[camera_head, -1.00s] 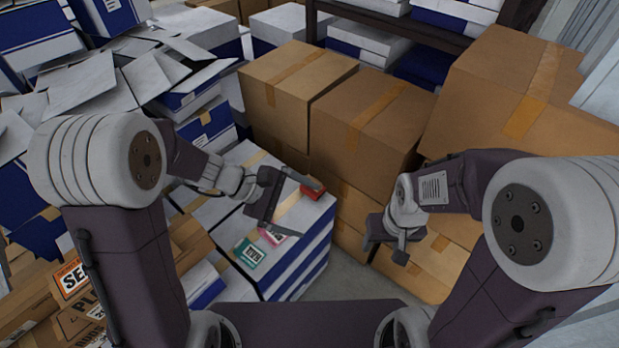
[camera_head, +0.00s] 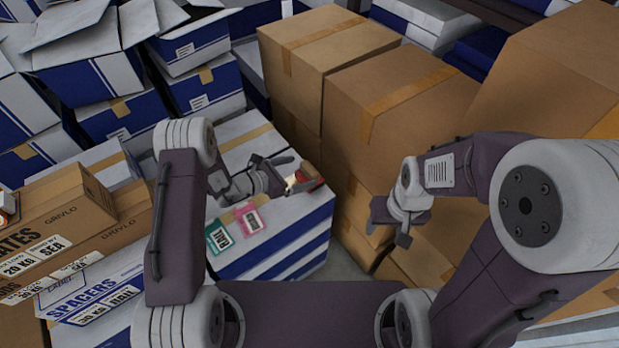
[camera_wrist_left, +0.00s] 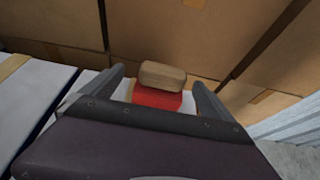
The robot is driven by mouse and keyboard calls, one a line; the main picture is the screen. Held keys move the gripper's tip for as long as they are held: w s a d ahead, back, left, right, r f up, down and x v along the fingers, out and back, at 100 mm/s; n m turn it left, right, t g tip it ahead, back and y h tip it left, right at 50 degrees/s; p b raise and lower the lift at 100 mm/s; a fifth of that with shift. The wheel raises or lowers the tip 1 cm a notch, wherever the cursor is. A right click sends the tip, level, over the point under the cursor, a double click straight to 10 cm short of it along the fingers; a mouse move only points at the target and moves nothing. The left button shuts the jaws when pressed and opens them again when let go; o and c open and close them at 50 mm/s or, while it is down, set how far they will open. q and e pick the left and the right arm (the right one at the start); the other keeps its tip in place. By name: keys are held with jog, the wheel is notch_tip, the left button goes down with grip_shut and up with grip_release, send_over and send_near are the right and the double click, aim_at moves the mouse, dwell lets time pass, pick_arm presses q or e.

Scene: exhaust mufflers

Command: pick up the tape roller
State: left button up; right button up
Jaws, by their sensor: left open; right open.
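The tape roller (camera_head: 309,180), red with a tan roll, sits at the right edge of the top of a white and blue box stack (camera_head: 283,215). My left gripper (camera_head: 303,173) is open at the roller, and one finger partly covers it. In the left wrist view the roller (camera_wrist_left: 160,92) shows between the two open fingers, its lower part hidden behind the gripper body. I cannot tell whether the fingers touch it. My right gripper (camera_head: 388,232) is open and empty in front of the cardboard boxes.
Tall cardboard boxes (camera_head: 385,110) stand close behind and to the right. Labelled cartons (camera_head: 60,225) fill the left side.

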aim_at(305, 170)
pick_arm(q)
jog(key=x, duration=0.7)
jog(key=shift+s+d+f, duration=0.2)
jog(key=shift+d+f, duration=0.1)
jog(key=shift+f, duration=0.15)
jog(key=shift+w+d, duration=0.2)
jog(key=shift+w, duration=0.05)
jog(key=c, duration=1.5)
